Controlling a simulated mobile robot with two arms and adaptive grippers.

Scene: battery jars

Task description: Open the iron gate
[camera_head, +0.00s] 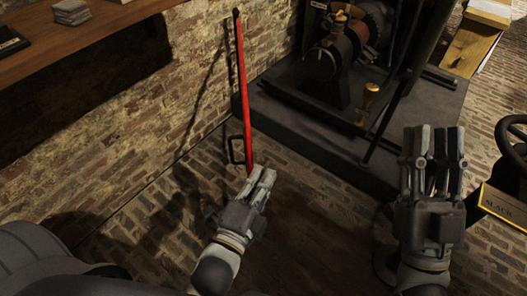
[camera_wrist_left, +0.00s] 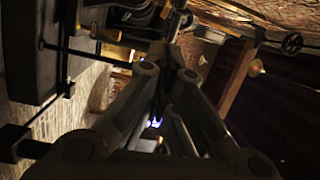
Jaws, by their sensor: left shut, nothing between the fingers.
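No full gate shows clearly. A tall, thin red bar (camera_head: 241,90) stands by the brick wall in the head view, with a black loop handle (camera_head: 237,150) low on its left side. I cannot tell if this is the gate's edge seen side-on. My left gripper (camera_head: 265,173) is shut and empty, just right of and below the bar's lower end in the picture; I cannot tell whether they touch. In the left wrist view its fingers (camera_wrist_left: 168,55) come together over a dark background. My right gripper (camera_head: 433,132) is at the right, its fingers apart and empty.
Dark machinery (camera_head: 335,60) stands on a low black platform (camera_head: 300,125) beyond the grippers. A wooden shelf (camera_head: 90,35) runs along the wall at upper left.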

